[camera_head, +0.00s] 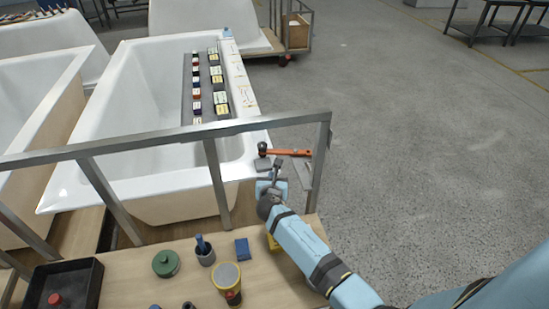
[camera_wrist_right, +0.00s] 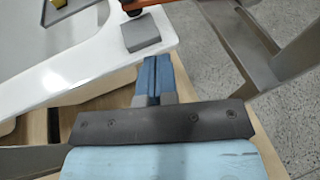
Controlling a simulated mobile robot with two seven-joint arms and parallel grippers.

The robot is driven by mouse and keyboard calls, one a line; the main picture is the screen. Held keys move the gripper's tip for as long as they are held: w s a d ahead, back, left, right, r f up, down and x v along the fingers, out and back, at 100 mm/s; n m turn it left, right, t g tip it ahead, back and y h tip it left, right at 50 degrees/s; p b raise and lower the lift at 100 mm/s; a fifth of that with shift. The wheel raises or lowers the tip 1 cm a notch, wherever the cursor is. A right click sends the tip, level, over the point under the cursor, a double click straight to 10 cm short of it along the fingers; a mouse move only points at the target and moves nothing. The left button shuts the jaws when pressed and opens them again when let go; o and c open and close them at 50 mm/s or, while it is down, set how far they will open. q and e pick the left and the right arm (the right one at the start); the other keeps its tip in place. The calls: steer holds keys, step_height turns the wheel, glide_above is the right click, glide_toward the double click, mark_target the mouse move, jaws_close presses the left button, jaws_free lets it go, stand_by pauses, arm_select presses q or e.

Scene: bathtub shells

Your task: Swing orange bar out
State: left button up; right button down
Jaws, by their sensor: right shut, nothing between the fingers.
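The orange bar (camera_head: 288,152) lies at the near right corner of the white bathtub, pointing right past the tub rim. A dark round knob (camera_head: 262,149) sits at its left end. In the right wrist view the bar (camera_wrist_right: 140,4) shows only in part at the top edge. My right gripper (camera_head: 276,165) is just below the bar, by the tub corner, apart from the bar as far as I can tell. In the wrist view its blue fingers (camera_wrist_right: 155,72) are together and empty, beside a grey pad (camera_wrist_right: 141,34) on the rim. My left gripper is out of view.
A grey metal rail (camera_head: 150,140) crosses between me and the tub (camera_head: 128,80); its right post (camera_head: 319,160) stands close to my right gripper. The wooden bench (camera_head: 135,270) holds a green tin, a cup, a yellow-topped can and a black tray.

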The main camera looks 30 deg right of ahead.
mark_target(275, 154)
steer(key=x, duration=0.3)
steer(key=b+x, duration=0.1)
steer(key=x, duration=0.7)
steer(key=shift+w+d+r, duration=0.2)
steer(key=shift+w+r, duration=0.05)
steer(key=shift+r, duration=0.05)
steer(key=shift+w+d+b, duration=0.35)
steer(key=shift+w+d, duration=0.05)
steer(key=shift+w, duration=0.2)
